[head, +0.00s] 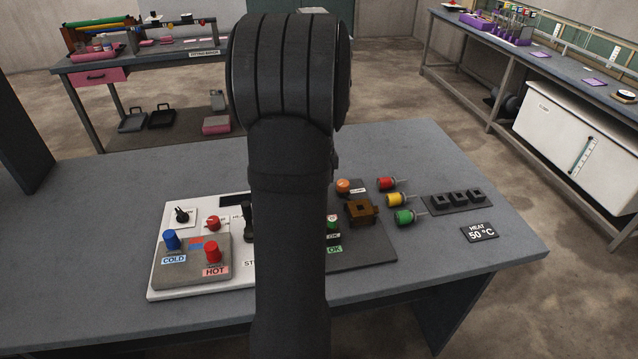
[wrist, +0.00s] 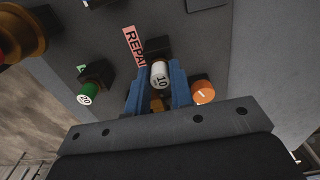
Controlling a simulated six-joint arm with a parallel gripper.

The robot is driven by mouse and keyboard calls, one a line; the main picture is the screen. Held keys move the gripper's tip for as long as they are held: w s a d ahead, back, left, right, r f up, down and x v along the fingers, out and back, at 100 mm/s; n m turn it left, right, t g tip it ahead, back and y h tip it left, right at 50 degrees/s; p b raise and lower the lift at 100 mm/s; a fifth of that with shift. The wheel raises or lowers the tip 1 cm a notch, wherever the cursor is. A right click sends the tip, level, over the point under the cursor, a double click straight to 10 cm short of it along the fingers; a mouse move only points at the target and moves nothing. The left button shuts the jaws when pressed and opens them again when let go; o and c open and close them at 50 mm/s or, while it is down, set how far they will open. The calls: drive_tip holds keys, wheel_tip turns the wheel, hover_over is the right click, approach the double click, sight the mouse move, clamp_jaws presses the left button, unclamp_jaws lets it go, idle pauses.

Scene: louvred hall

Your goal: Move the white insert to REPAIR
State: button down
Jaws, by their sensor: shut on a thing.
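The white insert (wrist: 160,74), a short cylinder marked 10, is between the blue fingers of my gripper (wrist: 160,80) in the wrist view. My gripper is shut on it. The pink REPAIR label (wrist: 133,46) lies just above and left of the insert, with a dark socket (wrist: 155,44) beside the label, right by the insert's far end. I cannot tell whether the insert sits in that socket or is just above it. In the head view my arm hides the gripper, the white insert and the REPAIR label.
A green insert (wrist: 88,93) marked 20 stands left of my gripper, and an orange one (wrist: 203,92) is close on the right. A brown block (head: 361,211) and red, yellow and green-topped pieces (head: 404,216) are to the right. The table's (head: 90,215) left side is clear.

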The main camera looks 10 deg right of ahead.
drive_tip(key=shift+f, duration=0.2)
drive_tip(key=c, duration=1.2)
unclamp_jaws()
drive_tip(key=shift+r, duration=2.5)
